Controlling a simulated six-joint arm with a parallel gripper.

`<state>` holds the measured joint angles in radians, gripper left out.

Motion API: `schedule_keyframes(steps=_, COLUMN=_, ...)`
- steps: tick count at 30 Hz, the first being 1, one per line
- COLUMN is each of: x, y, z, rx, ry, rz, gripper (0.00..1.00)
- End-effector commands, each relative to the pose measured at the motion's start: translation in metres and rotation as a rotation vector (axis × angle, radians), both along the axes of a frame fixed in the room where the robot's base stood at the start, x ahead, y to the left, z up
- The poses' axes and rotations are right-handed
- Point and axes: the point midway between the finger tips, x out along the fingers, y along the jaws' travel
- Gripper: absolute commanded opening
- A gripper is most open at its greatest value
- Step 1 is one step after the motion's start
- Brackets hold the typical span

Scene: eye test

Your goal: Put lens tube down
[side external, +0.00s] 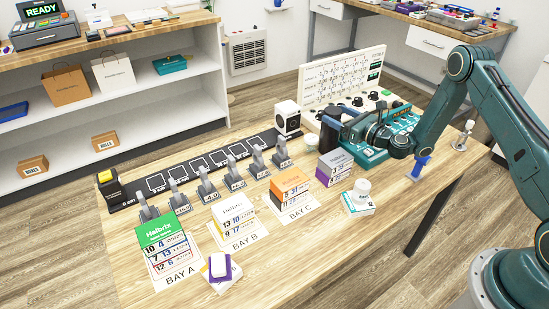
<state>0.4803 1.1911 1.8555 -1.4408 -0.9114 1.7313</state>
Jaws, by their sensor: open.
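My gripper (340,130) is at the far side of the table, in front of the teal-and-white console. It points left, and its fingers look dark and small. It is open, and I cannot make out anything held between the fingers. No thing is clearly recognisable as the lens tube. A row of grey upright holders with number labels, one of them here (207,184), stands along a black strip (128,194) with white-outlined squares. I cannot tell whether any of these is the lens tube. The arm and console partly hide the area around the fingers.
Cards for BAY A (165,248), BAY B (236,224) and BAY C (291,192) lie in front, bearing boxes. A white jar (362,187), a blue stand (420,168) and a white-and-black cube (287,117) stand nearby. The console (345,78) rises behind. The front right tabletop is clear.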

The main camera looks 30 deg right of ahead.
Motion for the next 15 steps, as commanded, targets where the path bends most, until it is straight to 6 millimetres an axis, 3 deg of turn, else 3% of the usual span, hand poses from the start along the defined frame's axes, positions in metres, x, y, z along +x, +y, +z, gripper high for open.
schedule_keyframes(steps=1, x=-0.006, y=-0.002, z=0.000, rx=0.003, ry=0.002, rz=-0.002, gripper=0.69)
schedule_keyframes(steps=15, x=-0.005, y=0.000, z=0.057, rx=-0.001, ry=-0.005, rz=0.001, gripper=0.69)
